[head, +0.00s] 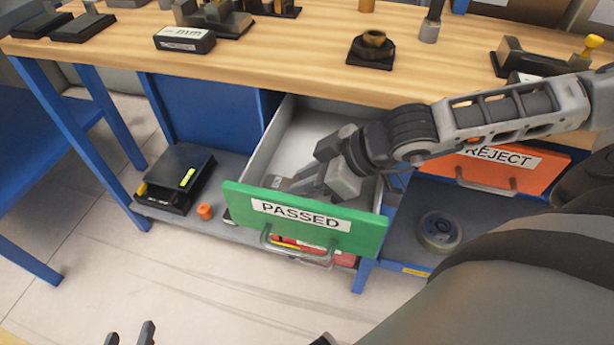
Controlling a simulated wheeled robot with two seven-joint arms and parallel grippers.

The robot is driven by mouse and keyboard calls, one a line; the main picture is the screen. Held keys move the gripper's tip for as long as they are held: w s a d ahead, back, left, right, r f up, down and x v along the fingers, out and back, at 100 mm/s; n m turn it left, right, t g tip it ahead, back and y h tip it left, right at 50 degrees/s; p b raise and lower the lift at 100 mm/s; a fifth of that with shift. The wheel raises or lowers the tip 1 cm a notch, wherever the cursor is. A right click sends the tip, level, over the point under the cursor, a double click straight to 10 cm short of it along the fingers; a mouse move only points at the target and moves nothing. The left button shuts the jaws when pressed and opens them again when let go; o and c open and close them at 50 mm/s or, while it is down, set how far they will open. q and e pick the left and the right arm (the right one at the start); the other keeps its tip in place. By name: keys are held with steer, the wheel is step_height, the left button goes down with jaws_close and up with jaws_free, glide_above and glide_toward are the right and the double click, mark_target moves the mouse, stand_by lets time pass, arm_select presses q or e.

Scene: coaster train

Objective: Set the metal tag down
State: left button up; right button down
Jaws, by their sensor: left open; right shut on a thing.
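My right gripper (303,183) reaches down into the open drawer with the green PASSED front (310,225). It is shut on the metal tag (277,182), a small brownish-grey piece showing at the fingertips just behind the green front. The fingers hide most of the tag, and I cannot tell whether it touches the drawer floor. My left gripper (129,335) is open and empty at the bottom edge of the picture, in front of the bench and away from the drawer.
An orange REJECT drawer (500,168) is to the right, behind my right arm. The wooden bench top (290,50) carries gauges, a black mm box (185,40) and a brass nut on a stand (372,47). A scale (175,178) sits on the lower shelf.

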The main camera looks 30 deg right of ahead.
steer(key=shift+f, duration=0.15)
steer(key=c, duration=1.3)
jaws_free()
arm_select(q)
steer(key=shift+f, duration=0.35)
arm_select(e)
steer(key=shift+o, duration=0.2)
arm_select(q)
steer(key=shift+w, duration=0.1)
arm_select(e)
steer(key=shift+r, duration=0.2)
steer(key=shift+s+d+r, duration=0.15)
steer(key=shift+d+r, duration=0.05)
arm_select(q)
step_height(320, 180, up, 2)
steer(key=p, duration=0.4)
steer(key=shift+a, duration=0.1)
arm_select(e)
steer(key=v, duration=1.1)
steer(key=shift+s+r, duration=0.15)
steer(key=shift+r, duration=0.05)
arm_select(q)
steer(key=shift+r, duration=0.2)
